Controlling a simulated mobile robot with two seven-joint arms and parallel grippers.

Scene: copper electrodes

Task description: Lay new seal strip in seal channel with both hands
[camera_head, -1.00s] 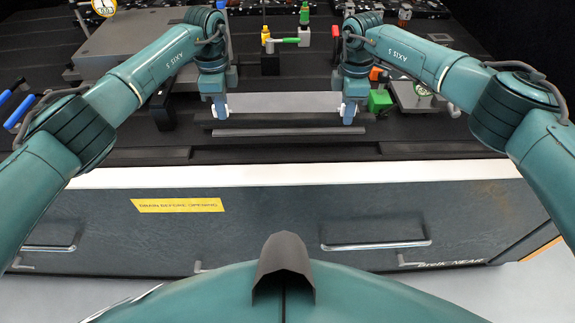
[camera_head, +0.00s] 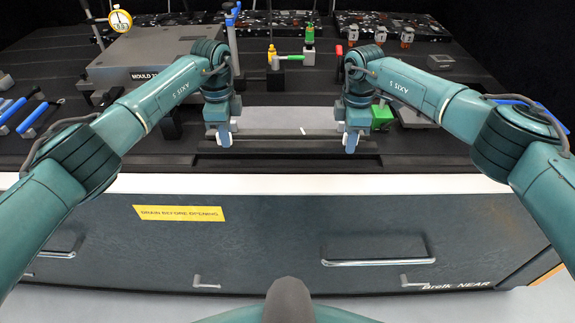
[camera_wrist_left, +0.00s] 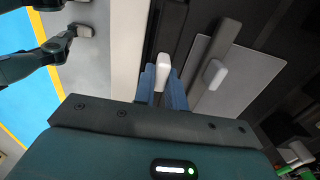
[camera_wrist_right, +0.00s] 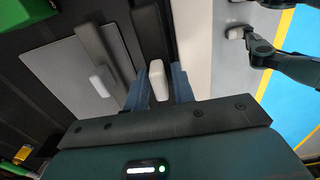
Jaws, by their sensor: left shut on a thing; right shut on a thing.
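My left gripper (camera_head: 223,141) and right gripper (camera_head: 351,143) are at the two ends of a dark bar (camera_head: 287,146) in front of a light grey plate (camera_head: 275,118). In the left wrist view my jaws are shut on a pale block (camera_wrist_left: 163,72); the right wrist view shows my jaws shut on another pale block (camera_wrist_right: 158,82). These look like grips of the seal strip; the strip itself is partly hidden. I cannot tell whether it sits inside the seal channel. Another pale block (camera_wrist_left: 215,74) is beside a dark bar (camera_wrist_left: 219,45) over the plate.
A green block (camera_head: 382,117) is close beside my right gripper. A grey mould case (camera_head: 150,58) and blue-handled tools (camera_head: 38,118) are at left. A small stand with a green-handled clamp (camera_head: 290,57) is behind the plate. The white bench edge (camera_head: 285,184) runs in front.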

